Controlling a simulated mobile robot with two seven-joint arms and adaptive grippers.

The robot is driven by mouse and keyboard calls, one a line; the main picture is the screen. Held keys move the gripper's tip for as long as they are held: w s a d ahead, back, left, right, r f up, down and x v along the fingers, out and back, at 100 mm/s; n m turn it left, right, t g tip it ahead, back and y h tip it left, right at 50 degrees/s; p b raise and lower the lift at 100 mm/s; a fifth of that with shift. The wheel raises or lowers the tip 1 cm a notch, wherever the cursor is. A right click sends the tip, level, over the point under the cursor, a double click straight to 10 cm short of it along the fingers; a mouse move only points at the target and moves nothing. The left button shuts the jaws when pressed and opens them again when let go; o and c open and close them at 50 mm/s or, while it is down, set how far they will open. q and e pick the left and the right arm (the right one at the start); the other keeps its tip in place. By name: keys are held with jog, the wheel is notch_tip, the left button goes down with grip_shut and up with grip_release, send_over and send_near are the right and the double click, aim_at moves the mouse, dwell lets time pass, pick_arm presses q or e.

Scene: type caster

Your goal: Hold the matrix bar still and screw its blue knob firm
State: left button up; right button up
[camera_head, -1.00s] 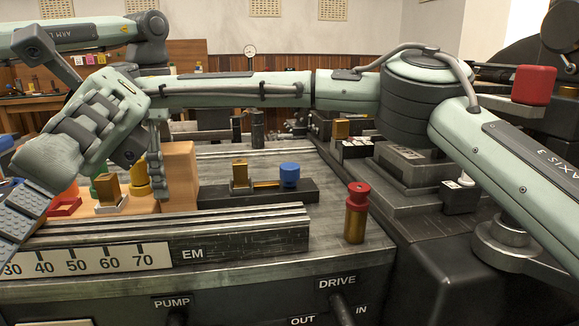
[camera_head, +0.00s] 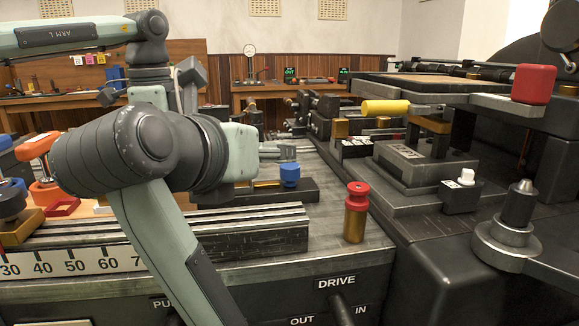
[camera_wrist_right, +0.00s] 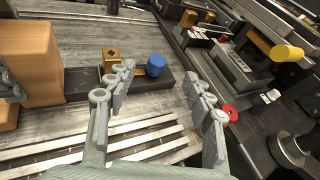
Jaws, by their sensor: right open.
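The blue knob (camera_head: 290,171) stands on the right part of the dark matrix bar (camera_head: 304,190); the wrist view also shows the blue knob (camera_wrist_right: 156,65), the bar (camera_wrist_right: 82,86) and a brass block (camera_wrist_right: 111,59) left of the knob. My right gripper (camera_head: 280,151) appears just above the knob in the head view. Its two fingers are open and empty in the wrist view (camera_wrist_right: 158,78), with the knob beyond them, apart from both. A grey piece at the left edge (camera_wrist_right: 10,85) may be my left gripper; its jaws are unclear. My right arm hides the bar's left part in the head view.
A brass post with a red cap (camera_head: 356,205) stands right of the bar. A slotted rail (camera_head: 270,232) runs in front. A wooden block (camera_wrist_right: 35,50) stands left of the bar. A yellow handle (camera_head: 385,107) juts out over the machine at the back right.

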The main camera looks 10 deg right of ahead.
aim_at(289, 166)
jog(key=shift+m+g+y, duration=0.3)
jog(key=shift+m, duration=0.3)
jog(key=x, duration=0.9)
jog(key=f+x, duration=0.1)
jog(key=x, duration=0.3)
jog(key=shift+d+f, duration=0.1)
jog(key=shift+d, duration=0.1)
